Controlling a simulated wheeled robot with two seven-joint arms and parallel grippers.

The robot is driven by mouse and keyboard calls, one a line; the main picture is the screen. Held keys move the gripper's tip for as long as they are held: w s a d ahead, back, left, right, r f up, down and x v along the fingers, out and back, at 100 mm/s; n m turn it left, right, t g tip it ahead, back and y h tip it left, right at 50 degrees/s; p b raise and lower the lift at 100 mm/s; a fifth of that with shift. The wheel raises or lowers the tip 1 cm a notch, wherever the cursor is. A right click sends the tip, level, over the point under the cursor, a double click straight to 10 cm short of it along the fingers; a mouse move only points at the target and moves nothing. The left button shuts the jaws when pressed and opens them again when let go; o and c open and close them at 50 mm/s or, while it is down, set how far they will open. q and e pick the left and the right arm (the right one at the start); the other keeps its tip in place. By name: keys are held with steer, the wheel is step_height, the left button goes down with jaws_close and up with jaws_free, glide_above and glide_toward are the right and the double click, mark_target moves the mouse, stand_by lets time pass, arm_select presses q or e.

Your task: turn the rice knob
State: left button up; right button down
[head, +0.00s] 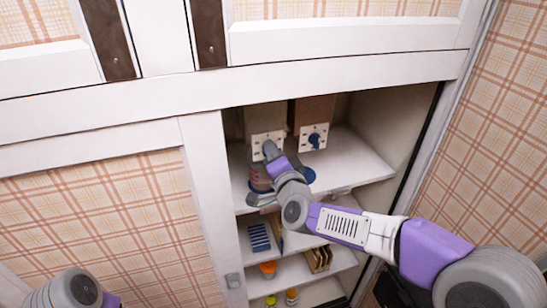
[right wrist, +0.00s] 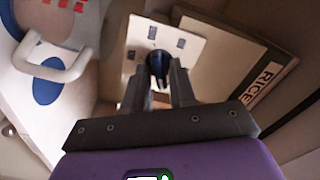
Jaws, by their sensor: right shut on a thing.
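My right gripper (head: 270,150) reaches into the open cupboard, at the left of two dispensers with white plates. In the right wrist view its fingers (right wrist: 160,82) are shut on a dark blue knob (right wrist: 157,60) on a white plate (right wrist: 146,38). A RICE label (right wrist: 264,83) is on the tan dispenser surface to the right of this plate. In the head view the left plate (head: 260,139) shows, but its knob is hidden behind my gripper. The right dispenser's plate carries a blue knob (head: 314,139). My left gripper is out of view.
A white container with a handle (right wrist: 58,65) stands close to the left of my right gripper. Shelves below hold a blue slatted item (head: 259,237), an orange item (head: 268,268) and small jars (head: 291,296). The upper shelf (head: 350,160) is clear at right.

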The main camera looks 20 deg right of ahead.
stand_by(0.4)
steer(key=c, duration=1.2)
jaws_free()
steer(key=shift+s, duration=0.1)
steer(key=s, duration=0.7)
steer(key=shift+s+d, duration=0.1)
steer(key=shift+s, duration=0.1)
